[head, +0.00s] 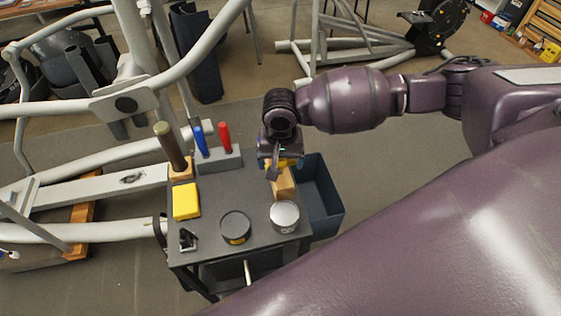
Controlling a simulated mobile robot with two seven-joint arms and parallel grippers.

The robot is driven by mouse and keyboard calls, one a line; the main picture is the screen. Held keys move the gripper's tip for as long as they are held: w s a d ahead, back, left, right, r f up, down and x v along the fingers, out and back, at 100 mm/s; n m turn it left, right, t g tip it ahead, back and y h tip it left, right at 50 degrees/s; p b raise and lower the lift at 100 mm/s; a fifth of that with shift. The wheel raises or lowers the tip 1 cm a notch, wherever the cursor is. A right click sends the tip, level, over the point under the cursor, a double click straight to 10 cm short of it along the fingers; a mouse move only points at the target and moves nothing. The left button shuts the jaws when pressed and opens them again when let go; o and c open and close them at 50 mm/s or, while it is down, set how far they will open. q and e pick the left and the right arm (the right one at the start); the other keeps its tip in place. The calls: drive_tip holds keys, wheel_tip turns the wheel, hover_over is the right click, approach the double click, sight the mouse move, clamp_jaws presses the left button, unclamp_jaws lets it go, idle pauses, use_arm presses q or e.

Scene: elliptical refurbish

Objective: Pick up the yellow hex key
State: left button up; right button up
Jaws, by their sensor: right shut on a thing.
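My right gripper (275,168) points down over the far right corner of the small dark cart top. It is shut at a wooden block (281,183) that stands there. A small bit of yellow (284,162), which looks like the yellow hex key, shows right at the jaws beside a bit of blue. The gripper hides most of it, so I cannot tell whether the key is clear of the block. My left gripper is not in view.
The cart top (215,202) also holds a grey block (219,161) with blue- and red-handled tools, a wooden-based tool (171,147), a yellow box (186,201), two round tins (235,228) (284,216) and a small black item (187,239). A dark bin (322,200) is at right; exercise-machine frames (120,180) crowd the left.

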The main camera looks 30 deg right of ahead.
wheel_tip(320, 180, up, 20)
drive_tip(key=p, duration=0.2)
drive_tip(key=shift+f, duration=0.2)
drive_tip(key=o, duration=0.5)
drive_tip(key=shift+f, duration=0.1)
drive_tip(key=c, duration=0.7)
drive_tip(key=s+f+n, duration=0.1)
drive_tip(key=f, duration=0.2)
drive_tip(key=a+f+n, duration=0.1)
drive_tip(key=f+n, duration=0.1)
drive_tip(key=f, duration=0.2)
drive_tip(key=s+a+f+n, duration=0.1)
drive_tip(key=f+n, duration=0.1)
drive_tip(key=f, duration=0.2)
drive_tip(key=shift+s+a, duration=0.2)
drive_tip(key=shift+s, duration=0.1)
